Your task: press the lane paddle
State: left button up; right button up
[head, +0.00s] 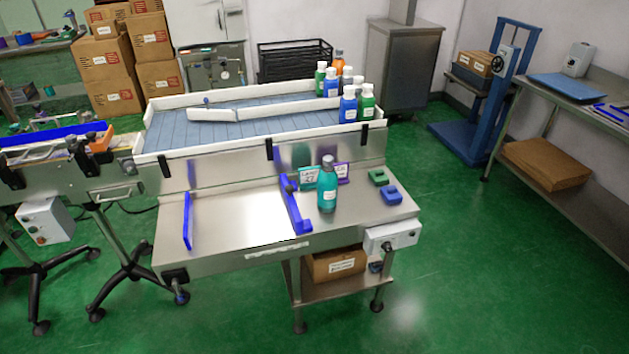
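Neither of my grippers is in view. No part is labelled clearly enough for me to tell for sure which one is the lane paddle. A green block (378,177) and a blue block (391,195) sit at the right end of the steel front shelf, apart from any gripper. A teal bottle (327,190) with a grey cap stands upright on the shelf. Small teal and purple cards (341,173) stand behind it.
Several green, blue and orange bottles (347,105) crowd the conveyor's right end. Two blue rails (293,206) and (187,220) flank a bare steel area (240,215). A grey control box (392,236) hangs at the shelf's front right. Green floor is open in front and right.

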aim_at(220, 115)
jog(key=i+j+z, duration=0.2)
jog(key=j, duration=0.4)
jog(key=i+j+z, duration=0.25)
jog(key=j, duration=0.4)
jog(key=i+j+z, duration=0.2)
jog(key=j, duration=0.5)
jog(key=i+j+z, duration=0.1)
jog(key=j+z, duration=0.15)
jog(key=j, duration=0.4)
jog(key=j+z, duration=0.2)
jog(key=j, duration=0.55)
jog(key=i, duration=0.05)
